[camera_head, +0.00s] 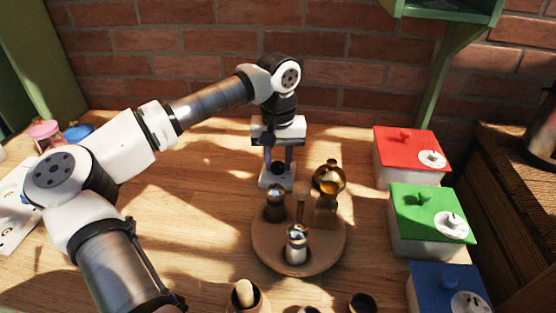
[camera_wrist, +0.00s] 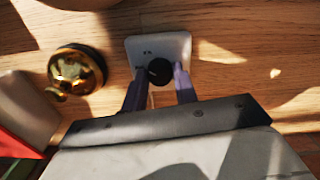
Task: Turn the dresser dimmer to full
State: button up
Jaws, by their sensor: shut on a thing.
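The dimmer is a small white plate (camera_head: 275,183) with a round black knob (camera_head: 279,168), on the table near the brick wall. In the wrist view the plate (camera_wrist: 165,47) shows a small dark mark left of the knob (camera_wrist: 159,71); it is too small to read. My gripper (camera_head: 278,158) points down over the dimmer. Its two purple fingers stand on either side of the knob, shut on it. The gripper also shows in the wrist view (camera_wrist: 159,80). I cannot tell the dimmer's setting.
Boxes with red (camera_head: 392,140), green (camera_head: 408,200) and blue (camera_head: 432,285) lids stand at the right. The brick wall is close behind.

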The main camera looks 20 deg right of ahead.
aim_at(278, 165)
jog(key=m, duration=0.5)
dwell(0.6)
jog(key=o, duration=1)
jog(key=shift+c, duration=0.2)
jog(key=shift+r, duration=0.1)
notch_tip(278, 165, up, 14)
jog(key=shift+b, duration=0.4)
jog(key=shift+f, duration=0.2)
